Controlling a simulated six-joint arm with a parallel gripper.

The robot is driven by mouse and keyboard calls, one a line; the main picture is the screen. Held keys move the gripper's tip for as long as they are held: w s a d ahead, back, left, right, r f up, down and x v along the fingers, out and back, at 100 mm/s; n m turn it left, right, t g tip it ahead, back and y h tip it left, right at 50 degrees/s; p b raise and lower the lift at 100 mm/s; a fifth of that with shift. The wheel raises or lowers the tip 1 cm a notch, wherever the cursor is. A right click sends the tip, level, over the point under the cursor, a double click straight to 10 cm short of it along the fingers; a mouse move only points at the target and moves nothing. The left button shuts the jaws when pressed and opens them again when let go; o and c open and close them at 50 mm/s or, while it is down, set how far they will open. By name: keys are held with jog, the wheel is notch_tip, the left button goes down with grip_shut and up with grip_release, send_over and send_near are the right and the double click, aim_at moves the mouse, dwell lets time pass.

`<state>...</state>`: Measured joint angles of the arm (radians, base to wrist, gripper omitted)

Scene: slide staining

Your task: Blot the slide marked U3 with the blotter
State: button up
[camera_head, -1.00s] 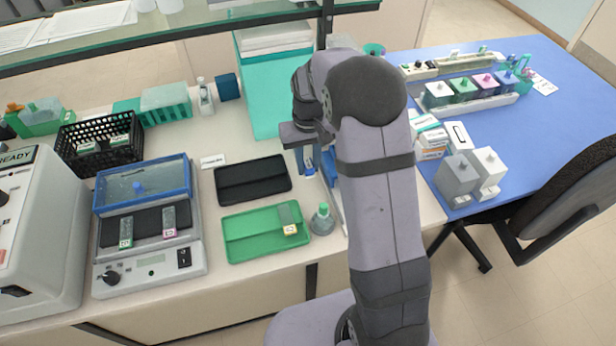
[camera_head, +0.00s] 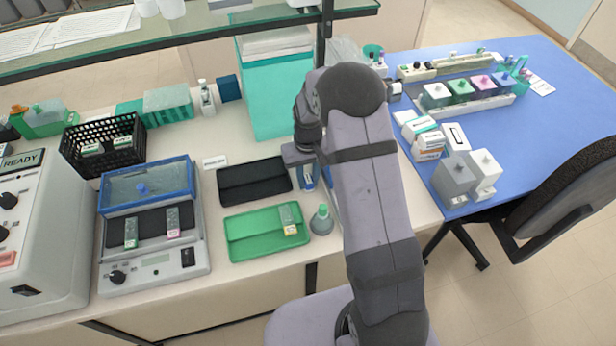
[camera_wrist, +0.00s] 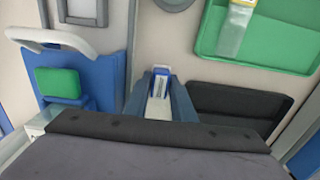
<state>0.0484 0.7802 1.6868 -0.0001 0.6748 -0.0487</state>
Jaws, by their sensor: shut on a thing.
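My gripper (camera_wrist: 160,98) points down at the bench between the black tray and the blue stand. It is shut on a small blue-and-white thing (camera_wrist: 160,84); I cannot tell whether this is the blotter. One slide (camera_head: 288,218) with a yellowish label lies on the green tray (camera_head: 240,246); it also shows in the wrist view (camera_wrist: 238,25). Two more slides, one with a green label (camera_head: 131,230) and one with a pink label (camera_head: 173,222), lie on the warming plate (camera_head: 152,262). No marking U3 is readable.
A black tray (camera_head: 252,182) lies left of my gripper. A grey bottle with a green cap (camera_head: 322,222) stands beside the green tray. A blue stand with a green pad (camera_wrist: 58,83) is close to the gripper. A teal box (camera_head: 270,100) stands behind.

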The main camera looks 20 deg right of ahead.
aim_at(308, 178)
jog(key=shift+f, duration=0.15)
jog(key=shift+f, duration=0.1)
jog(key=o, duration=0.9)
jog(key=shift+c, duration=0.2)
jog(key=shift+b, duration=0.3)
notch_tip(308, 178, up, 6)
jog(key=b, duration=0.3)
jog(key=shift+w+r, duration=0.1)
jog(key=shift+r, duration=0.65)
